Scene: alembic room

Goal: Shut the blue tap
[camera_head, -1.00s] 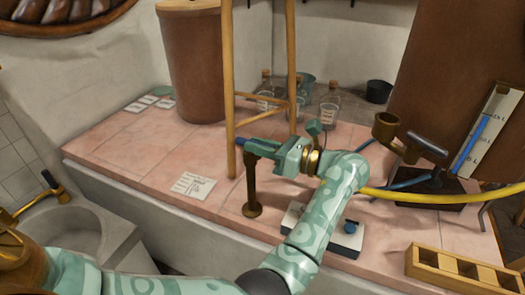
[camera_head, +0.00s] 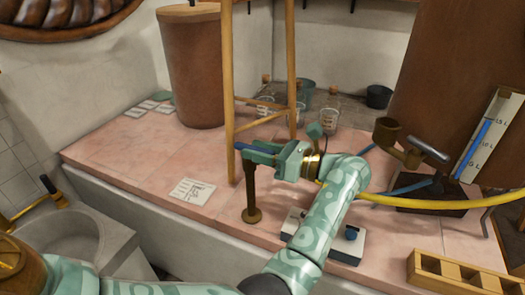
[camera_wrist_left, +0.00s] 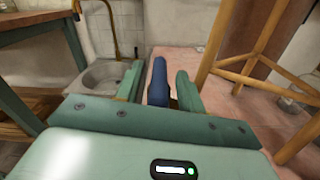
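The blue tap's blue handle (camera_head: 239,146) lies level on top of a bronze post (camera_head: 252,196) near the front edge of the pink tiled counter. My left gripper (camera_head: 262,151) reaches in from the right at the height of the handle. In the left wrist view the handle (camera_wrist_left: 157,84) lies lengthwise between the two fingers of that gripper (camera_wrist_left: 161,88). My right gripper is in neither view.
A wooden stool (camera_head: 231,125) stands just behind the handle. A yellow hose (camera_head: 412,203) runs to the right. Another tap (camera_head: 388,131) stands at the right, and a sink (camera_head: 75,236) at the left.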

